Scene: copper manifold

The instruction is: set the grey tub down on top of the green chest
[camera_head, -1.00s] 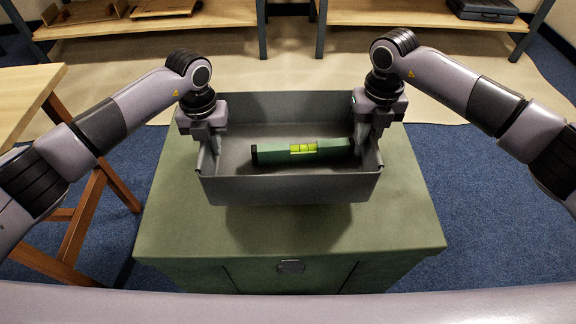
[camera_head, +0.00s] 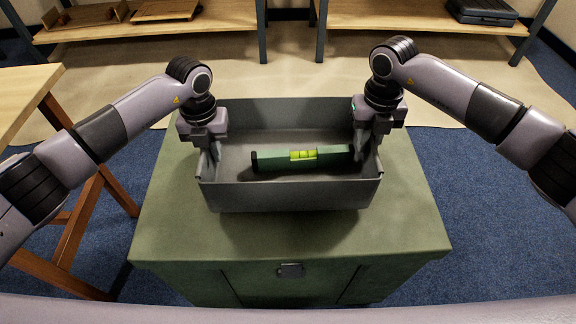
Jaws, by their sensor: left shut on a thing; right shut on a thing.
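The grey tub (camera_head: 290,196) is level over the top of the green chest (camera_head: 290,242). A shadow shows on the chest in front of the tub; I cannot tell whether a gap remains beneath it. A green spirit level (camera_head: 275,160) with a yellow vial lies inside the tub. My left gripper (camera_head: 212,155) is shut on the tub's left wall. My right gripper (camera_head: 364,150) is shut on its right wall. The fingertips are partly hidden by the walls.
A wooden table (camera_head: 22,95) stands at the left. A shelf (camera_head: 170,20) with wooden pieces and a dark case (camera_head: 484,11) is at the back. Blue carpet (camera_head: 490,225) lies clear at the right.

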